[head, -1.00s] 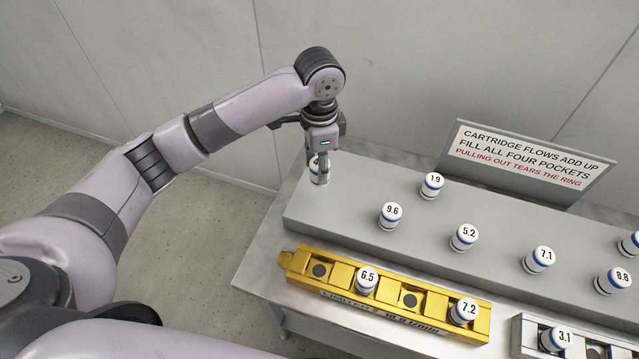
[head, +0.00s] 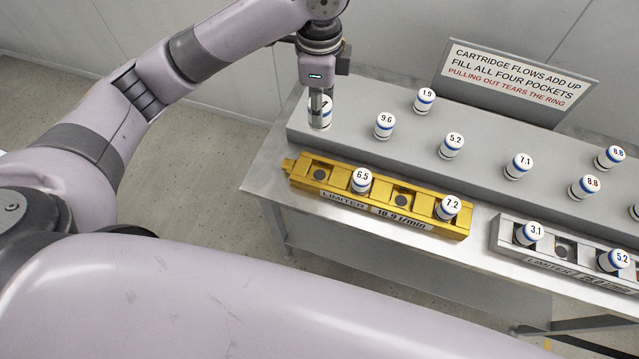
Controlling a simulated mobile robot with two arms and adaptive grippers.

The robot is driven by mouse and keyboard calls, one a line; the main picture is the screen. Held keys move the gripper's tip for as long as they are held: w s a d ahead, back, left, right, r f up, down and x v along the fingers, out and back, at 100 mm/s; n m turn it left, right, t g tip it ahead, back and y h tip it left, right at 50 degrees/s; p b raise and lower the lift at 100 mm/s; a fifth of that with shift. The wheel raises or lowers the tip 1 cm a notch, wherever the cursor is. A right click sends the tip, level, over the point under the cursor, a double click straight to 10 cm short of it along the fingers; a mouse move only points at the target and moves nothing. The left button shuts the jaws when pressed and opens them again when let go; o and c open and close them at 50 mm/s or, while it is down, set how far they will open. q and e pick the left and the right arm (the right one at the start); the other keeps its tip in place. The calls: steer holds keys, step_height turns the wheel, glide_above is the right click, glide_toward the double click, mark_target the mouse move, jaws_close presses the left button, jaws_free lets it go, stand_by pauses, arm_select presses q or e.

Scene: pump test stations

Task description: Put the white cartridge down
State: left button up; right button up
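The white cartridge (head: 318,118) has a numbered top that is partly hidden by a finger. It is at the left end of the raised grey shelf (head: 330,144), and I cannot tell whether its base touches the shelf. My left gripper (head: 320,104) points down over it and looks shut on it. The gold limiter block (head: 330,196) lies in front of the shelf. Its second and fourth pockets from the left hold cartridges 6.5 (head: 361,181) and 7.2 (head: 448,208). Its first and third pockets are empty. My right gripper is not in view.
Cartridges 9.6 (head: 384,127), 1.9 (head: 424,101), 5.2 (head: 452,146) and several others stand on the shelf. A silver limiter block (head: 510,244) with cartridges is at right. A sign (head: 515,77) stands behind the shelf. My arm link crosses the bottom.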

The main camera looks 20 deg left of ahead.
arm_select(q)
steer(key=shift+s+d+f, duration=0.1)
steer(key=shift+s+f, duration=0.3)
steer(key=shift+f, duration=0.1)
steer(key=shift+w+f, duration=0.15)
steer(key=shift+f, duration=0.7)
steer(key=f, duration=0.4)
steer(key=f+p, duration=0.1)
steer(key=f, duration=0.4)
steer(key=f+p, duration=0.1)
steer(key=f, duration=0.4)
steer(key=shift+w+a, duration=0.2)
steer(key=shift+w, duration=0.2)
step_height(320, 180, down, 3)
steer(key=shift+f+p, duration=0.2)
steer(key=shift+p, duration=0.1)
steer(key=shift+f, duration=0.4)
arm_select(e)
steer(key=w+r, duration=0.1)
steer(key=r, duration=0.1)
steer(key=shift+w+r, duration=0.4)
